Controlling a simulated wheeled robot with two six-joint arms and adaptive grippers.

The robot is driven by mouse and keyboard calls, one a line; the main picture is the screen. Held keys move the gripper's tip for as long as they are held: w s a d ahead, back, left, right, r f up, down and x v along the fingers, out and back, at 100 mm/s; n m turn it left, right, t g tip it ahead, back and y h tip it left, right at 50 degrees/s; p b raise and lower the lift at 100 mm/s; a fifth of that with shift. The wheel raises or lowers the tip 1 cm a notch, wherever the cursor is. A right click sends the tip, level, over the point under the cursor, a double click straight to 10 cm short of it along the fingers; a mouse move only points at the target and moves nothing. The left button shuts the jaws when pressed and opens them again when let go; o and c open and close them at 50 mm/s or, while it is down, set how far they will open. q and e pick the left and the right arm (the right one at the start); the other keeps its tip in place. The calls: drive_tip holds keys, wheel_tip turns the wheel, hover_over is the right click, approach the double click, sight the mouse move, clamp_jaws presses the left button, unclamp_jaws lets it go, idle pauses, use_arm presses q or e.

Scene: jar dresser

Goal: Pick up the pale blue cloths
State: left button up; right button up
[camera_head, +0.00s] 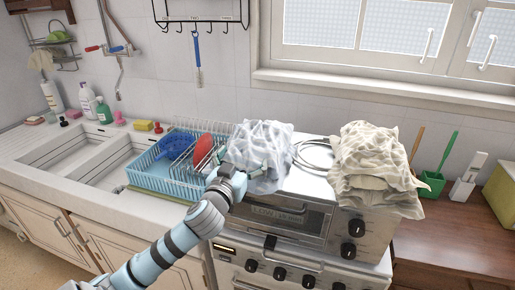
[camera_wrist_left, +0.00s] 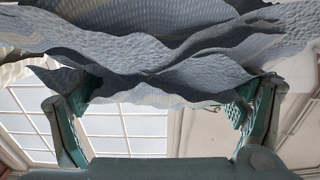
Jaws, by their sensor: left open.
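The pale blue cloths (camera_head: 262,142) lie in a crumpled pile on the left part of the oven top, beside the dish rack. My left gripper (camera_head: 246,168) is at the front of this pile, open, with its fingers against or very near the cloth. In the left wrist view, the rippled cloths (camera_wrist_left: 150,60) span the top of the picture, with their lower edge between and over the fingertips of my open left gripper (camera_wrist_left: 170,88). Whether the fingers touch the cloth cannot be told. My right gripper is not in view.
A pile of cream cloths (camera_head: 372,165) sits on the oven's right side, with a wire loop (camera_head: 313,155) between the piles. A blue dish rack (camera_head: 165,178) with a red item stands at the left. A green holder (camera_head: 433,183) is on the wooden counter.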

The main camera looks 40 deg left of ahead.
sight(251, 150)
use_arm(q)
drive_tip(key=x, duration=0.4)
drive_tip(key=shift+w+d+f+p, duration=0.15)
drive_tip(key=shift+p, duration=0.25)
drive_tip(key=shift+w+f, duration=0.15)
drive_tip(key=shift+w, duration=0.15)
drive_tip(key=shift+s, duration=0.1)
drive_tip(key=c, duration=1.3)
drive_tip(key=shift+c, duration=0.7)
